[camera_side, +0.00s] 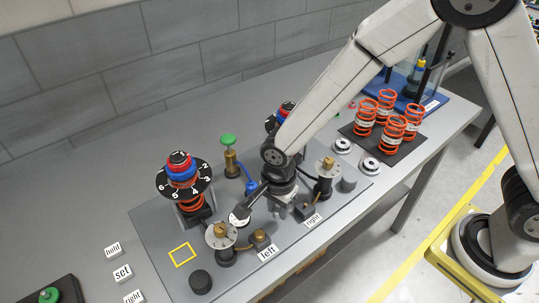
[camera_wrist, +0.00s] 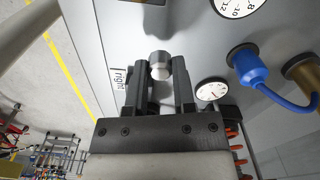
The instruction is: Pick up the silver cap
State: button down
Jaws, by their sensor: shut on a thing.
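The silver cap (camera_wrist: 160,66) is a short bright cylinder, seen in the wrist view between the two dark fingers of my gripper (camera_wrist: 158,74). The fingers are shut on it, one on each side. In the side view my gripper (camera_side: 283,200) points down, low over the grey plate (camera_side: 151,235), between the "left" and "right" labels. The cap is not clearly visible there, and I cannot tell whether it touches the plate.
A blue connector (camera_side: 251,186) and a green-topped plunger (camera_side: 229,145) stand behind. Orange springs (camera_side: 386,107) sit on a dark mat at the right.

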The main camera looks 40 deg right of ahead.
jog(key=s+d+r, duration=0.5)
jog(key=s+r, duration=0.5)
jog(key=s, duration=0.3)
jog(key=shift+d+r, duration=0.2)
jog(key=shift+r, duration=0.1)
jog(key=shift+w, duration=0.15)
dwell(0.5)
jog(key=w+f, duration=0.1)
jog(key=w, duration=0.2)
jog(key=w+f, duration=0.2)
jog(key=w, duration=0.2)
jog(key=w+d+f, duration=0.1)
jog(key=w, duration=0.2)
jog(key=shift+w+f, duration=0.2)
jog(key=shift+w, duration=0.2)
jog(key=shift+f, duration=0.2)
jog(key=shift+f, duration=1.7)
